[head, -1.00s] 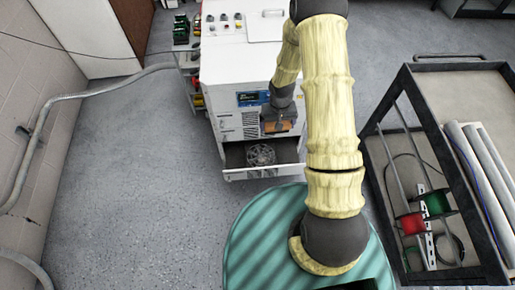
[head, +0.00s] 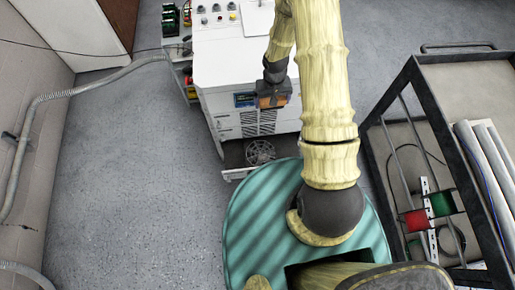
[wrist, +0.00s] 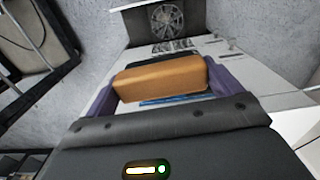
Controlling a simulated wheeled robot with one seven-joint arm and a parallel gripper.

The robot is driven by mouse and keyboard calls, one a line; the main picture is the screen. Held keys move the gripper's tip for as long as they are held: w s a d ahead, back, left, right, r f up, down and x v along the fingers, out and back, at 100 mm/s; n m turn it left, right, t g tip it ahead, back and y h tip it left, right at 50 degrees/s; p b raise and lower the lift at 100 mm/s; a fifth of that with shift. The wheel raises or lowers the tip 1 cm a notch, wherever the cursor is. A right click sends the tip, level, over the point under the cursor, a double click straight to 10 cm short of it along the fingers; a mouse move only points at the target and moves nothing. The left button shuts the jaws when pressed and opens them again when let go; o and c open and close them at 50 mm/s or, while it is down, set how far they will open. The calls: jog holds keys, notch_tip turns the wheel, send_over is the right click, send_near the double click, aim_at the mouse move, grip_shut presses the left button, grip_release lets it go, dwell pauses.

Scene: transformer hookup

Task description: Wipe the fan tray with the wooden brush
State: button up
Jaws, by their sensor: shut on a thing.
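The fan tray (head: 237,174) is pulled out low at the front of the white cabinet, with a round grey fan (head: 260,152) in it. It shows at the top of the wrist view (wrist: 190,42), fan (wrist: 167,18) included. My gripper (wrist: 160,86) is shut on the wooden brush (wrist: 160,76), an orange-brown block held between the two purple fingers. The brush's bristles are hidden. In the head view my gripper (head: 274,92) and the brush (head: 273,101) are in front of the cabinet's face, above the tray and apart from it.
The white cabinet (head: 228,65) has a small blue screen and vents. A dark trolley (head: 410,100) with red and green spools stands at the right. A grey conduit (head: 110,85) runs along the left wall. Open floor (head: 130,190) lies to the left.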

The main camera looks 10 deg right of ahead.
jog(key=shift+f, duration=0.1)
jog(key=a+f+n+b, duration=0.2)
jog(key=f+b, duration=1.9)
jog(key=b, duration=0.2)
jog(key=a+f+n+b, duration=0.2)
jog(key=a+f+b, duration=0.1)
jog(key=f+b, duration=1.9)
jog(key=shift+f+b, duration=0.3)
jog(key=shift+b, duration=0.85)
